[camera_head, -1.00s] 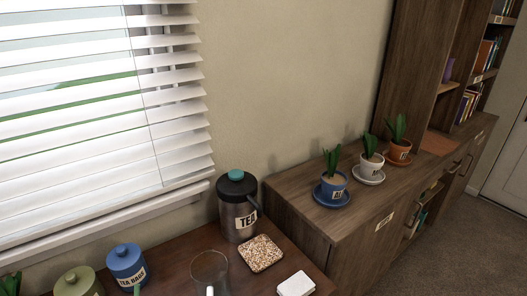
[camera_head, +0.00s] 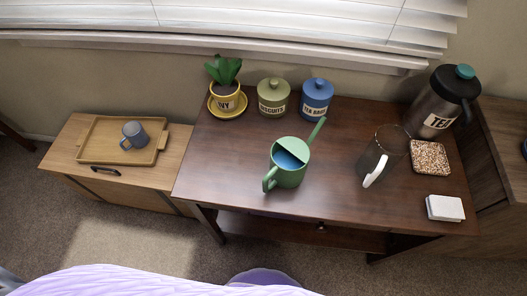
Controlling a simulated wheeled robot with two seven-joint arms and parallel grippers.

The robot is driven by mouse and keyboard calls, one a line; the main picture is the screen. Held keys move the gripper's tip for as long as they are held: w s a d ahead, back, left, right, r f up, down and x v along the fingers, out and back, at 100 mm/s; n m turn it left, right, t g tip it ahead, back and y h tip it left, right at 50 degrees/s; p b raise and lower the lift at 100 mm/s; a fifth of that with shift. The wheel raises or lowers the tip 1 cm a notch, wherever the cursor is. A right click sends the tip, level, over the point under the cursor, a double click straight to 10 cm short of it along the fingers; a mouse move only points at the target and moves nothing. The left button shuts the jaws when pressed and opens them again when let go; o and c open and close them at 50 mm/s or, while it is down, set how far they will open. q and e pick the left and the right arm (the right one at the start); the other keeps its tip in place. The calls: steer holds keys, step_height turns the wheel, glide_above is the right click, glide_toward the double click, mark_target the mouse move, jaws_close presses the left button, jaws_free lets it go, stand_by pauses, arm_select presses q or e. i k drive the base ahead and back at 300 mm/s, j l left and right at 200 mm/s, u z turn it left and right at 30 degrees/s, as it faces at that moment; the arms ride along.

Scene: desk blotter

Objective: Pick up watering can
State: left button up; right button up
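The green watering can (camera_head: 290,172) stands upright near the middle of the dark wooden table (camera_head: 230,165). Its handle is at the lower left, its spout points to the upper right, and blue shows inside its open top. Neither of my grippers is in view, and nothing touches the can.
A potted plant on a yellow saucer (camera_head: 214,109), a green canister (camera_head: 273,98) and a blue canister (camera_head: 317,100) stand behind the can. A glass jug (camera_head: 375,158), tea flask (camera_head: 437,108), cork mat (camera_head: 430,157) and white block (camera_head: 445,208) are right. A tray (camera_head: 96,148) with a mug (camera_head: 134,136) is left.

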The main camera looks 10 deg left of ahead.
mark_target(290, 156)
steer(key=z, duration=0.4)
steer(key=l+z, duration=0.1)
steer(key=z, duration=0.7)
steer(key=i+z, duration=0.1)
steer(key=z, duration=0.7)
steer(key=u, duration=2.2)
steer(key=k+j+u, duration=0.35)
steer(key=k, duration=0.15)
